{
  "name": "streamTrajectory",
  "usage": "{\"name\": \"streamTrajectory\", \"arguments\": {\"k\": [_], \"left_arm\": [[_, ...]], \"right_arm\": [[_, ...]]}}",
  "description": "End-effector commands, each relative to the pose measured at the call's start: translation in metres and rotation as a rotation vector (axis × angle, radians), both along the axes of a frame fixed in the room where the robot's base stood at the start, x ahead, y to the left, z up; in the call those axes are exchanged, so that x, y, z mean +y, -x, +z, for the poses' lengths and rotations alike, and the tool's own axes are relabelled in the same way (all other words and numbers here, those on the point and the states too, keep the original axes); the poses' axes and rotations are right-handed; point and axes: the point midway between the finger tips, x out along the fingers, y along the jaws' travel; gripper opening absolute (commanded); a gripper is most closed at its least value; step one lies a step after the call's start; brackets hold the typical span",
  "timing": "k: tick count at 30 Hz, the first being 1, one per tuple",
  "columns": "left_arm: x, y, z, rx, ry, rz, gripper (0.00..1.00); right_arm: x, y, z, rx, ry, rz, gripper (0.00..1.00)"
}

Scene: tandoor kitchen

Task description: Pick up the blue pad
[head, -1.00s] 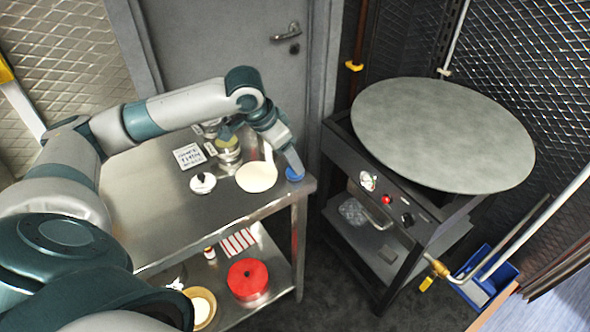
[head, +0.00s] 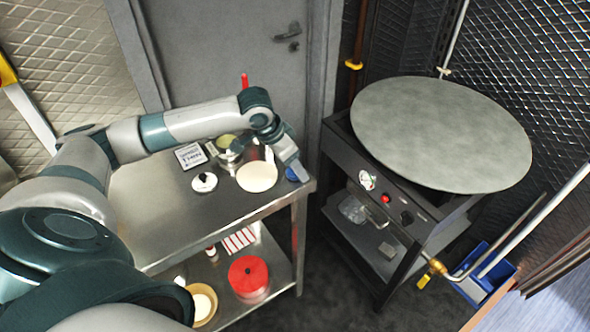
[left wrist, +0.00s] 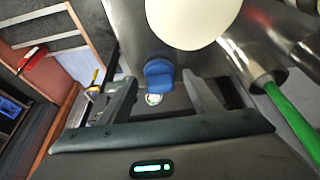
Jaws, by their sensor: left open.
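The blue pad (head: 291,176) lies at the right front corner of the steel table's top, partly hidden by my left gripper (head: 296,164). In the left wrist view the blue pad (left wrist: 163,74) shows as a dark blue rounded piece near the table edge. My left gripper (left wrist: 161,92) is open, with one finger on each side of the pad in that view. I see no clear contact, and the fingers are empty. My right gripper is not in view.
A pale round-topped container (head: 257,177) stands close left of the pad. A white lidded dish (head: 204,182), a small sign (head: 190,156) and a metal pot (head: 229,158) stand farther left. A large grey round plate (head: 442,135) is at right, across a gap.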

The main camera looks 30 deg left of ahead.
Motion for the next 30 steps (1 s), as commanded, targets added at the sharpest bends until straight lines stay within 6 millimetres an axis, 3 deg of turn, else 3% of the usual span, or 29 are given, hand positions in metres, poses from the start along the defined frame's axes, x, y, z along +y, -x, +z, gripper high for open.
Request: {"name": "streamTrajectory", "arguments": {"k": [2, 3, 8, 22, 26, 30], "left_arm": [[0.0, 0.0, 0.0, 0.0, 0.0, 0.0, 0.58], [0.0, 0.0, 0.0, 0.0, 0.0, 0.0, 0.53], [0.0, 0.0, 0.0, 0.0, 0.0, 0.0, 0.15], [0.0, -0.001, 0.007, -0.003, 0.0, 0.0, 0.15], [0.0, -0.001, 0.021, -0.004, 0.001, 0.0, 0.06], [-0.001, -0.001, 0.042, -0.005, 0.001, -0.001, 0.05]], "right_arm": [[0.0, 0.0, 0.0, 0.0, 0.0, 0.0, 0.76], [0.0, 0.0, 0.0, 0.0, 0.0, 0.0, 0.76], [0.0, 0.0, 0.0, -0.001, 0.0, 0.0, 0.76], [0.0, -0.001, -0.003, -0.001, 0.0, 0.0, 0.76], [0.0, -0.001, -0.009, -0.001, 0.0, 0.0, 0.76], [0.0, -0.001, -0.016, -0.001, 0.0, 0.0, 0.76]]}}
